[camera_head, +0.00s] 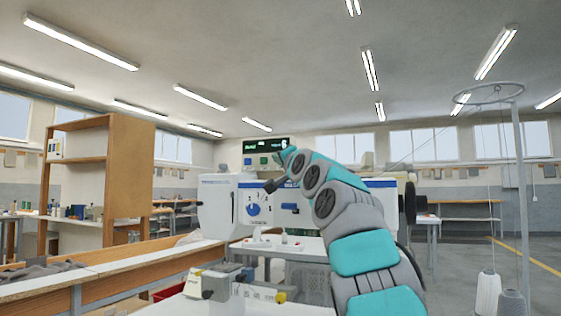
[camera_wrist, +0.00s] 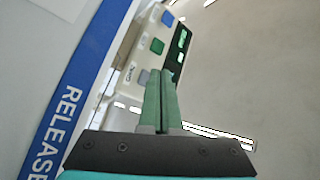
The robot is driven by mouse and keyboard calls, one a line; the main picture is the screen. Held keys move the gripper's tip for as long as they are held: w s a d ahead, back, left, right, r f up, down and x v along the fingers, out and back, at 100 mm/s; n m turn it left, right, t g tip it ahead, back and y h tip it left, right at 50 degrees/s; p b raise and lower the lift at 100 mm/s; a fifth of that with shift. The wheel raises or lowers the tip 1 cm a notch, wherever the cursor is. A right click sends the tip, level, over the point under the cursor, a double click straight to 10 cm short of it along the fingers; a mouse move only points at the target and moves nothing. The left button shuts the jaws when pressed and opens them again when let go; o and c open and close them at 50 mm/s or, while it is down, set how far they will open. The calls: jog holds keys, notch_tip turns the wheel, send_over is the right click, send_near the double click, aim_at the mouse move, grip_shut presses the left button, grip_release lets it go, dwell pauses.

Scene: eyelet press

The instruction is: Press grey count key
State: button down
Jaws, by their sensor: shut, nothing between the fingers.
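The white control box of the press carries a blue key (camera_wrist: 168,18), a green key (camera_wrist: 157,46) and a grey key (camera_wrist: 144,77), in a row beside a dark display with green characters (camera_wrist: 180,44). In the head view the green key (camera_head: 263,160) shows below the display (camera_head: 266,145); the grey key's place is covered by the end of my arm. My gripper (camera_wrist: 160,73) is shut and empty, its green fingertips together close beside the grey key in the wrist view. I cannot tell whether they touch the box.
The white press body with a blue dial (camera_head: 253,209) stands below the box; its blue RELEASE stripe (camera_wrist: 75,95) is close to my gripper. A wooden shelf (camera_head: 128,170) stands left. A thread stand (camera_head: 522,200) stands right.

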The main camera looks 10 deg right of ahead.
jog(key=shift+w, duration=0.1)
dwell(0.4)
jog(key=shift+w+d, duration=0.25)
jog(key=shift+w+d, duration=0.2)
jog(key=shift+w, duration=0.05)
dwell(0.8)
